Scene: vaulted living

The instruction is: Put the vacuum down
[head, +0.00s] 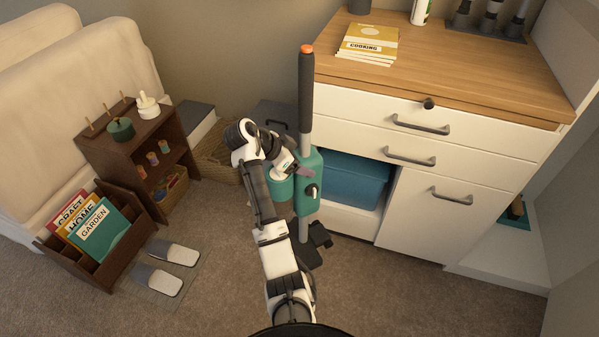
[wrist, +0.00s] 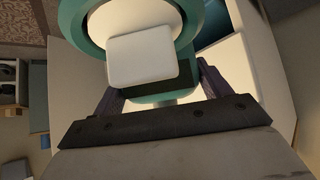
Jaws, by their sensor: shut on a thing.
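The vacuum (head: 309,175) is an upright stick type with a teal body, a dark grey handle with an orange tip, and a dark floor head. It stands nearly upright in front of the white cabinet, its head at or close to the carpet; contact is not clear. My gripper (head: 298,172) reaches the teal body from the left and is shut on it. In the wrist view the teal body with a pale round part (wrist: 142,45) fills the space ahead of my gripper (wrist: 155,85), between its two dark fingers.
The white cabinet (head: 420,200) with a wooden top stands right behind the vacuum, a blue bin (head: 355,182) in its open bay. A dark wooden rack (head: 115,235) with magazines and a pair of slippers (head: 166,268) are at left. Carpet in front of the cabinet is clear.

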